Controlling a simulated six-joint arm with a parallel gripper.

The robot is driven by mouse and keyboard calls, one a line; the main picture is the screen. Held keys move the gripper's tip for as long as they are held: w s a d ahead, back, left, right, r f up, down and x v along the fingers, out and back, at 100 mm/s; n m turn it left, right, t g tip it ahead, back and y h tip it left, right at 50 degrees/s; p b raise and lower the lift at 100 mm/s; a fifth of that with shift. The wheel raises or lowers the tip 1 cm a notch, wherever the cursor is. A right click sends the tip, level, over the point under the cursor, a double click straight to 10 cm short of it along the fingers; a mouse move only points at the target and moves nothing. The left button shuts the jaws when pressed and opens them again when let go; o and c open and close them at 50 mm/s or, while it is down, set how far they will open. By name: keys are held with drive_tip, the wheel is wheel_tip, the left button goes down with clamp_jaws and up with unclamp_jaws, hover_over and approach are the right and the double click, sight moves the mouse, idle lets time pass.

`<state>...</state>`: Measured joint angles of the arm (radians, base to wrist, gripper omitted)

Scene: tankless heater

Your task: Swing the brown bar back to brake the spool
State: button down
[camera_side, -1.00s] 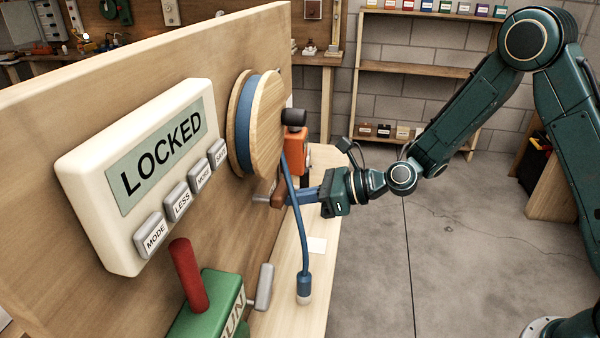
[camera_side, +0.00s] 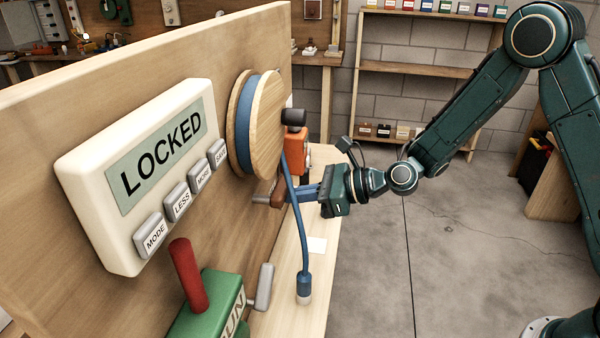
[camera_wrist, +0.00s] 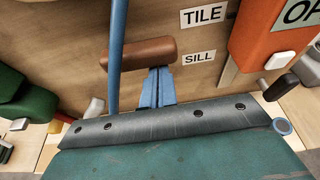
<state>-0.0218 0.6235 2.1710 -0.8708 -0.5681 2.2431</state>
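The brown bar (camera_side: 277,196) sits low on the wooden board, below the spool (camera_side: 264,125), a wooden reel wound with blue hose. The bar lies nearly level in the wrist view (camera_wrist: 137,54). My gripper (camera_side: 290,196) has its blue fingers together, with nothing seen between them. In the wrist view the fingertips (camera_wrist: 155,72) meet the bar's lower edge near its right end. The bar hides the very tips, so I cannot tell whether they touch it. The spool is outside the wrist view.
The blue hose (camera_side: 297,225) hangs from the spool close to my fingers and crosses the bar in the wrist view. An orange box (camera_side: 296,150) is just above. A LOCKED display panel (camera_side: 150,165) and a green box with a red lever (camera_side: 190,275) stand to the left.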

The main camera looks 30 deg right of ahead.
drive_tip(key=shift+s+a+f, duration=0.3)
drive_tip(key=shift+s+a, duration=0.15)
drive_tip(key=shift+f, duration=0.1)
drive_tip(key=shift+f, duration=2.05)
drive_tip(key=v, duration=1)
drive_tip(key=shift+r, duration=0.25)
